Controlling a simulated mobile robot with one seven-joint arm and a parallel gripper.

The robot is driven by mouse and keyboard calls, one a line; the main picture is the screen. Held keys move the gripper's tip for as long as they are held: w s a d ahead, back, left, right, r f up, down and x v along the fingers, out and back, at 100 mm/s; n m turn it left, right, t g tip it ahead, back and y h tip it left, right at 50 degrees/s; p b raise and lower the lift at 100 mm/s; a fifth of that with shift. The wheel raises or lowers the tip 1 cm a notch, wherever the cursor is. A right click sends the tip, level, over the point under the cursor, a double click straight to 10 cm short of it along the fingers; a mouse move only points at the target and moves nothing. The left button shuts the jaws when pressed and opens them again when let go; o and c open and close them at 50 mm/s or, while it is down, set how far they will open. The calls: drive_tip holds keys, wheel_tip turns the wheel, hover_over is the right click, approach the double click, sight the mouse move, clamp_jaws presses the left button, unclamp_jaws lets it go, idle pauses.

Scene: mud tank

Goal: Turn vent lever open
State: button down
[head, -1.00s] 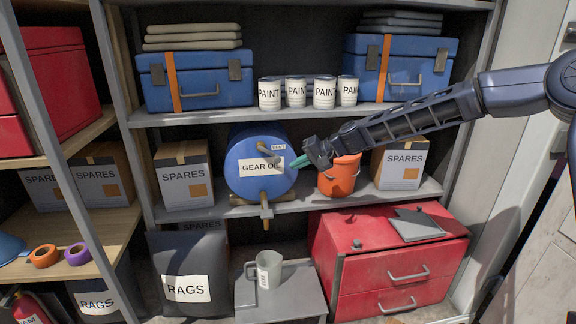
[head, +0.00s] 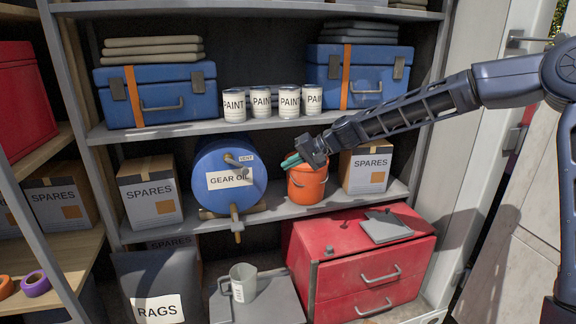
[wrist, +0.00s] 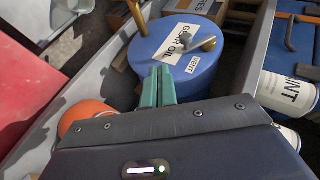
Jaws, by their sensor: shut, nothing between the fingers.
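The blue drum (head: 215,198) labelled GEAR OIL lies on its side on the middle shelf, round face outward. Its metal vent lever (head: 238,161) is on the upper face beside a small VENT label (head: 246,158), slanting down to the right. In the wrist view, the lever (wrist: 202,44) ends in a rounded knob close to the VENT label (wrist: 194,65). My gripper (head: 290,160) is to the right of the drum, apart from the lever, overlapping the orange bucket in the head view. Its green fingers (wrist: 158,86) are shut and empty, pointing toward the drum face.
The orange bucket (head: 307,187) and a SPARES box (head: 367,172) stand right of the drum. Paint cans (head: 289,101) line the shelf above. A tap (head: 235,220) sticks out below the drum's face. A red drawer cabinet (head: 340,275) and a grey jug (head: 243,282) are below.

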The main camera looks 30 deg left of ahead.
drive_tip(key=w+r+m+g, duration=0.3)
drive_tip(key=r+m, duration=0.2)
drive_tip(key=m, duration=1.1)
drive_tip(key=shift+w+a+m+h, duration=0.2)
drive_tip(key=shift+a+m+h, duration=0.05)
drive_tip(key=shift+m+h, duration=0.05)
drive_tip(key=x, duration=1.4)
drive_tip(key=shift+s+r, duration=0.15)
drive_tip(key=shift+r, duration=0.1)
drive_tip(key=shift+f+g, duration=0.15)
drive_tip(key=shift+g, duration=0.15)
